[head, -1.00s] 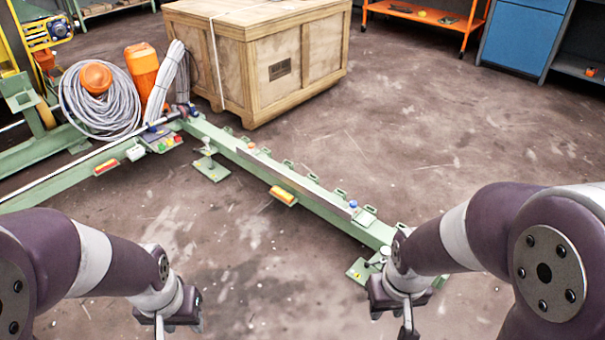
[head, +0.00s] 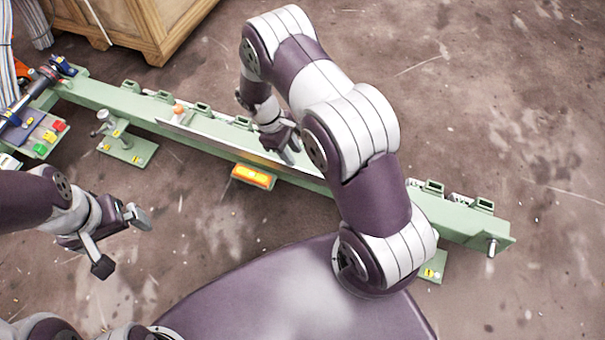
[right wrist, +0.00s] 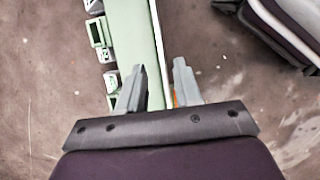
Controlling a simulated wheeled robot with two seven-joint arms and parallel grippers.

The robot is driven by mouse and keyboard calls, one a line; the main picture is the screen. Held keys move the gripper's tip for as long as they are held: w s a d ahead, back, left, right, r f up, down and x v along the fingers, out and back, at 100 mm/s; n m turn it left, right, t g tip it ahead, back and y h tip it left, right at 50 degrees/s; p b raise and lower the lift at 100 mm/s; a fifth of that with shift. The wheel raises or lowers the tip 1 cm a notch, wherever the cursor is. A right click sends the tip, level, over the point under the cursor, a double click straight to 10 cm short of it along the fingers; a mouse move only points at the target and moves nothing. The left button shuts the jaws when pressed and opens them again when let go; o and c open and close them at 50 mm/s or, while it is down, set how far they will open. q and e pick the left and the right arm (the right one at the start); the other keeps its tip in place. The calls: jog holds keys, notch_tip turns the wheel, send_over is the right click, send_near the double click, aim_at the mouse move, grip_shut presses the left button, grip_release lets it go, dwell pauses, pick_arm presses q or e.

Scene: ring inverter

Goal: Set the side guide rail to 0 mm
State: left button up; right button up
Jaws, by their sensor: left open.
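The side guide rail (head: 215,138) is a thin metal strip along the near side of the green beam (head: 85,90). An orange knob (head: 179,108) stands near its left end; my right arm hides its right part. My right gripper (head: 289,152) is over the rail, with its fingers apart. In the right wrist view the green beam (right wrist: 130,35) and the pale rail strip (right wrist: 157,45) run up from between the fingers (right wrist: 161,85). I cannot tell whether a finger touches the rail. My left gripper (head: 120,241) is open and empty above the floor, nearer than the beam.
A yellow-orange box (head: 253,177) is on the beam's near side. A panel with colored buttons (head: 43,135) is at the left, beside a clamp foot (head: 125,148). A wooden crate (head: 150,25) stands behind the beam.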

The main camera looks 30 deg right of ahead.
aim_at(302, 170)
jog(key=b+x, duration=0.4)
jog(key=x, duration=0.5)
jog(key=shift+f+b, duration=0.2)
jog(key=shift+b, duration=0.1)
jog(key=shift+s, duration=0.1)
jog(key=shift+c, duration=0.3)
grip_shut()
